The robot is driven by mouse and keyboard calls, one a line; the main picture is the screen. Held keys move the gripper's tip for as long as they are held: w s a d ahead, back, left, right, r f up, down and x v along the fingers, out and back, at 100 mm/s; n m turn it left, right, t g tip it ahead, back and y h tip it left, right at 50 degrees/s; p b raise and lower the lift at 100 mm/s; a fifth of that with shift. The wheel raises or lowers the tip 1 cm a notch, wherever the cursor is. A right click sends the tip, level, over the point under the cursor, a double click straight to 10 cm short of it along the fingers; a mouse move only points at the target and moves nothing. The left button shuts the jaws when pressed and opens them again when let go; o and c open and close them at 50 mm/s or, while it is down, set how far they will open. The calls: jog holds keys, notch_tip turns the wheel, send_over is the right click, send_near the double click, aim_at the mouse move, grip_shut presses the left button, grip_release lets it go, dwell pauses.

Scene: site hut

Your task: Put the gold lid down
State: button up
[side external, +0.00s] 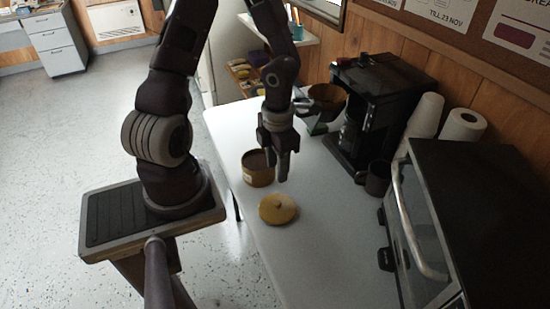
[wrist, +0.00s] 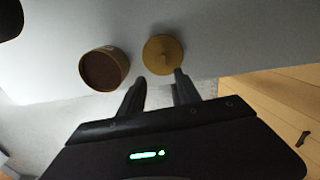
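The gold lid (side external: 278,209) lies flat on the white counter, knob up. It also shows in the wrist view (wrist: 163,54), just beyond my fingertips. A gold canister (side external: 258,168) with an open top and dark inside stands behind the lid, a small gap apart; in the wrist view the canister (wrist: 104,68) is left of the lid. My gripper (side external: 283,178) points down above the counter, near the canister and the lid. In the wrist view its two fingers (wrist: 158,82) are apart with nothing between them.
A black coffee machine (side external: 385,105), a dark mug (side external: 378,178), stacked white cups (side external: 426,115) and a paper roll (side external: 463,125) stand along the wall. A toaster oven (side external: 480,220) fills the near right. The white counter (side external: 330,255) is clear in front of the lid.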

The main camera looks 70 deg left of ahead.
notch_tip(320, 180, up, 16)
jog(key=s+n+t+y, duration=0.2)
jog(key=s+n+y, duration=0.15)
jog(key=n, duration=1.65)
jog(key=s+d+r+n+t+h, duration=0.3)
jog(key=d+r+n, duration=0.5)
jog(key=n, duration=0.7)
jog(key=shift+s+d+t+h, duration=0.3)
jog(key=shift+s+d+h, duration=0.05)
jog(key=shift+s+d, duration=0.6)
